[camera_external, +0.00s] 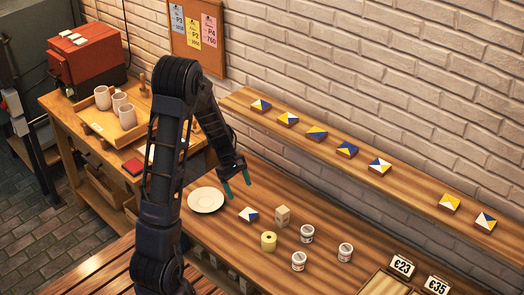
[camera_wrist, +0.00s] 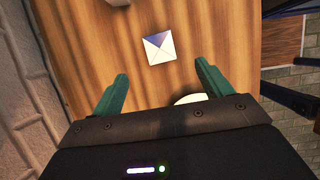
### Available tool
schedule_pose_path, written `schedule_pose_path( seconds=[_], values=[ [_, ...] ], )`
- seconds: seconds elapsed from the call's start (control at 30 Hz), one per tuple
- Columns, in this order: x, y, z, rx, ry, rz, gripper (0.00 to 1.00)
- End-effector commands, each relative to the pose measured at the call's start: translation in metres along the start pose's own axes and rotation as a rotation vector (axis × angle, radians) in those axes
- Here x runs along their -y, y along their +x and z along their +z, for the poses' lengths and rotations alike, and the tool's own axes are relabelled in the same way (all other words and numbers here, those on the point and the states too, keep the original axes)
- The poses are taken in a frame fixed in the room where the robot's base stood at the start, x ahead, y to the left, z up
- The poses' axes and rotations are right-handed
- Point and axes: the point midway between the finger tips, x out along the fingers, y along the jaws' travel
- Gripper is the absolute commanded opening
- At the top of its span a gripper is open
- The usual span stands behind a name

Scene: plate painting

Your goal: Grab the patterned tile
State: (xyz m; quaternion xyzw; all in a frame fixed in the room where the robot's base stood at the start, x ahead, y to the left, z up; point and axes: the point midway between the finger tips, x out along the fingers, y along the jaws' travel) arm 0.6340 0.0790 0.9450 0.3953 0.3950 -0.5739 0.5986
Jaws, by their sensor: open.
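A patterned tile (camera_external: 248,214) in blue and white lies flat on the wooden table, between the white plate and a small wooden block. In the wrist view the same tile (camera_wrist: 159,48) lies ahead of the fingertips, with a blue triangle on one side and white on the others. My gripper (camera_external: 237,190) hangs above the table, just behind the tile and apart from it. In the wrist view its two green fingers (camera_wrist: 163,75) are spread with nothing between them.
A white plate (camera_external: 206,200) lies left of the tile. Price signs (camera_external: 402,266) stand at the front right. The shelf (camera_external: 415,190) runs along the brick wall.

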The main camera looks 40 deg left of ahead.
Motion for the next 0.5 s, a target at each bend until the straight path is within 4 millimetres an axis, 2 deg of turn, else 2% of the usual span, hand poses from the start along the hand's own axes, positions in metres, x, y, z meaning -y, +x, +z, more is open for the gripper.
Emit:
schedule_pose_path(
  seconds=[0.13, 0.27, 0.5],
  values=[
    [-0.002, 0.010, -0.010, 0.007, -0.043, -0.003, 0.78],
    [-0.002, 0.022, -0.011, 0.009, -0.048, -0.005, 0.78],
    [-0.001, 0.056, -0.010, 0.009, -0.047, -0.006, 0.78]
  ],
)
